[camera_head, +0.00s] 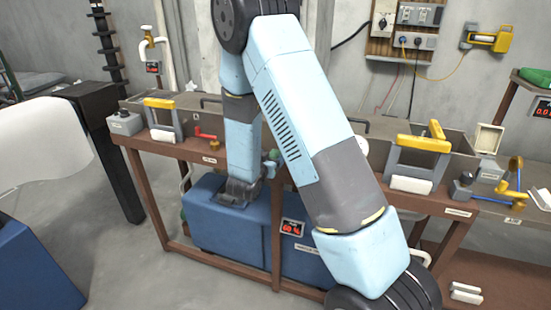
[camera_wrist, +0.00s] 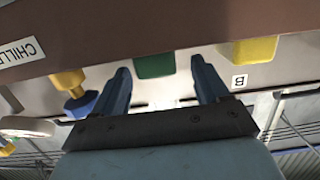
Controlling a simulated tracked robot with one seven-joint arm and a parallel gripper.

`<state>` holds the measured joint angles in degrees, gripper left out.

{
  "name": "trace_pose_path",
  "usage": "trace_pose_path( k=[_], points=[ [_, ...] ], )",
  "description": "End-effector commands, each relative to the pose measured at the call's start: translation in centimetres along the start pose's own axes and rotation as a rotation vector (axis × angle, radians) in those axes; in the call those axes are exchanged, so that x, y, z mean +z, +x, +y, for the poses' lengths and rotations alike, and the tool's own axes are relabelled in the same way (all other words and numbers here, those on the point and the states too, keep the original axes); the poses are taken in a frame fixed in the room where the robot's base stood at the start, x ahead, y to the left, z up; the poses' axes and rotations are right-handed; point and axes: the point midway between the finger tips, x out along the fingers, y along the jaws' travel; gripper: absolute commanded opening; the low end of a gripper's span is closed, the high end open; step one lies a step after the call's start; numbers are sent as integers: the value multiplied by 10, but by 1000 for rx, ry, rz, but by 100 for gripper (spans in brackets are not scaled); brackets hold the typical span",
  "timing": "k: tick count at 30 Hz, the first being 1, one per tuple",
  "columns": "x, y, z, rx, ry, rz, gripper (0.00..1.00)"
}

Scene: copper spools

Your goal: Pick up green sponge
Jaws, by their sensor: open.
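A green block (camera_wrist: 155,65), which looks like the green sponge, shows in the wrist view just beyond the gap between my fingers. Part of it is cut off by the brown edge above it. My gripper (camera_wrist: 160,68) is open, with its two blue fingers apart, one on either side of the green block in the picture. Nothing is held between them. I cannot tell whether either finger touches the block. In the head view my arm crosses the middle of the picture, and I cannot make out the fingers or the green block there.
In the wrist view a yellow block (camera_wrist: 250,50) lies right of the green one, and a yellow and blue fitting (camera_wrist: 75,92) stands left. A brown edge (camera_wrist: 130,25) runs across the top. In the head view the bench holds yellow-handled frames (camera_head: 420,160) and a blue tank (camera_head: 215,225) beneath.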

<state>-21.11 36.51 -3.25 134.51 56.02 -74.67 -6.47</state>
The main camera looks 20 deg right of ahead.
Motion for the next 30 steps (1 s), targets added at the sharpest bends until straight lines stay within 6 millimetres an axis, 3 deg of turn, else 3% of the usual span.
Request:
trace_pose_path(
  k=[13,21,30],
  points=[
    [1,47,3,1,1,0,74],
    [1,51,2,0,0,0,74],
    [1,51,2,-1,0,0,46]
  ],
)
